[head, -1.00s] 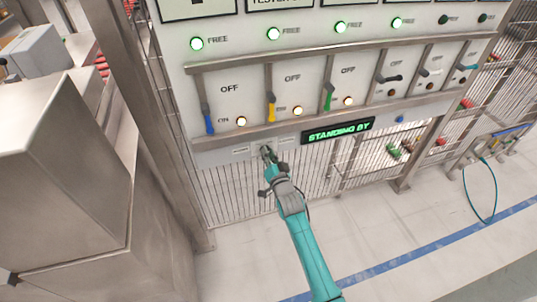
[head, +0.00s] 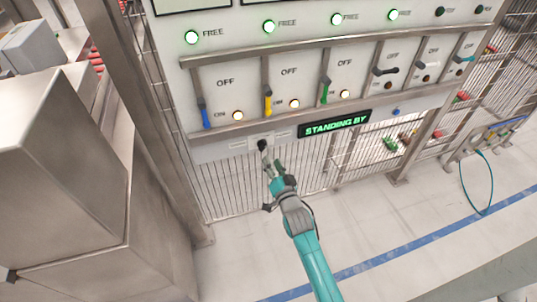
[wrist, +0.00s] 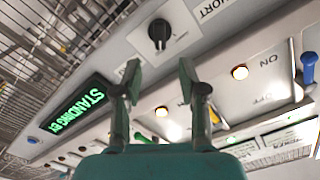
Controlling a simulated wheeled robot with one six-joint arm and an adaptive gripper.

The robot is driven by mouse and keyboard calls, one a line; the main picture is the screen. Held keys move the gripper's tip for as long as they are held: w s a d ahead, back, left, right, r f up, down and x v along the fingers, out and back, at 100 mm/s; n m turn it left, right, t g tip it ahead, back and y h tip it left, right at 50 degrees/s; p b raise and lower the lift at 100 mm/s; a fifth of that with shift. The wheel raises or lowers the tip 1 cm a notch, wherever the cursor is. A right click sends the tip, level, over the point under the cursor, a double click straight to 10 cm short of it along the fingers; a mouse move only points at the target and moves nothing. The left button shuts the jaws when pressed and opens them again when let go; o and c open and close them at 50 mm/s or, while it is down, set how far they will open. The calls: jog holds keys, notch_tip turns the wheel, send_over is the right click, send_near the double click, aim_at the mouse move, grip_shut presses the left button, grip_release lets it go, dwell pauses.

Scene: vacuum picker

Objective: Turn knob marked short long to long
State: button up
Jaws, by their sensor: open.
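The black knob (head: 262,144) sits on a pale plate low on the grey panel, left of the green "STANDING BY" display (head: 334,124). In the wrist view the knob (wrist: 159,33) is in clear sight, beyond the fingertips. A label reading "SHORT" (wrist: 213,9) lies to its upper right there; I cannot read the label on its other side. My gripper (head: 273,166) is open and empty just below the knob, apart from it. In the wrist view its two fingers (wrist: 159,68) stand apart with nothing between them. I cannot tell which label the knob points to.
Above the knob runs a metal rail (head: 310,118), with blue (head: 204,113), yellow (head: 267,100) and green (head: 325,90) levers over it. A steel cabinet (head: 62,170) stands at the left. Wire mesh lies behind and below the panel. The floor in front is open.

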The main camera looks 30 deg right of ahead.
jog(key=shift+v, duration=2.05)
jog(key=s+a+f+n+y, duration=0.1)
jog(key=s+a+n, duration=0.15)
jog(key=s, duration=0.45)
jog(key=s+a+f+n+g+y, duration=0.1)
jog(key=s+a, duration=0.3)
jog(key=s, duration=0.3)
jog(key=s+a+f+n+y, duration=0.1)
jog(key=s+a, duration=0.3)
jog(key=s, duration=0.3)
jog(key=s+a+r+n, duration=0.1)
jog(key=s+r+n, duration=0.1)
jog(key=s, duration=0.4)
jog(key=s+a+r+n+g+y, duration=0.1)
jog(key=s+a+r+n, duration=0.1)
jog(key=s+r, duration=0.2)
jog(key=s+a+r+n+y, duration=0.1)
jog(key=s+r+n, duration=0.1)
jog(key=s, duration=0.8)
jog(key=shift+a+r+g, duration=0.25)
jog(key=shift+r+g, duration=0.05)
jog(key=shift+r, duration=0.55)
jog(key=shift+s, duration=0.1)
